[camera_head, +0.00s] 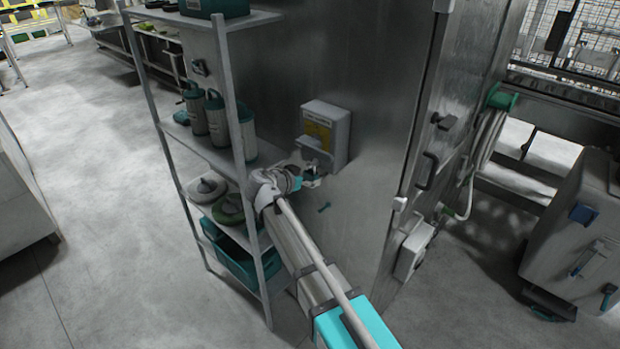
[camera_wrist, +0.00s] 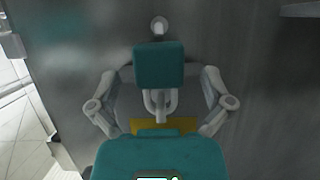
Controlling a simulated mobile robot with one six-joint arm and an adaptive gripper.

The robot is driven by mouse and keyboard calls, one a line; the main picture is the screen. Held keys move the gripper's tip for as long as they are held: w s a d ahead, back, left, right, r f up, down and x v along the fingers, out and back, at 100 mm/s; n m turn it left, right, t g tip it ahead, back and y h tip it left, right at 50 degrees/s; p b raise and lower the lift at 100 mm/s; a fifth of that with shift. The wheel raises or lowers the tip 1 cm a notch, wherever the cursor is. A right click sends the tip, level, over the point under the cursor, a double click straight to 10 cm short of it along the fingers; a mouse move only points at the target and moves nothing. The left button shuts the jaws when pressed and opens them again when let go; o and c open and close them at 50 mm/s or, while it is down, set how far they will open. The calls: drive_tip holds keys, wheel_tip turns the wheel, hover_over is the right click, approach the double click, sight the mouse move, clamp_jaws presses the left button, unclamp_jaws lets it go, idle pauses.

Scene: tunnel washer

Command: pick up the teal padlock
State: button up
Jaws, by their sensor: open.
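The teal padlock (camera_wrist: 158,65) is a block-shaped body in the middle of the wrist view, with a grey shackle below it in the picture. My gripper (camera_wrist: 162,75) is open, with one finger on each side of the padlock body. Contact cannot be told from this view. In the head view my gripper (camera_head: 306,181) is at the wall panel, just below a grey box (camera_head: 326,130) with a yellow label. A small patch of teal (camera_head: 297,184) shows at the gripper there, and the rest is hidden by my arm.
A metal shelf rack (camera_head: 240,160) stands close to the left of my arm, with teal canisters (camera_head: 216,117), lidded pots and a teal bin (camera_head: 240,262). Open floor (camera_head: 90,180) lies left of the rack.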

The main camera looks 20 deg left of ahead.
drive_tip(key=shift+w+d+f, duration=0.15)
drive_tip(key=shift+w, duration=0.2)
idle(0.3)
drive_tip(key=c, duration=1.2)
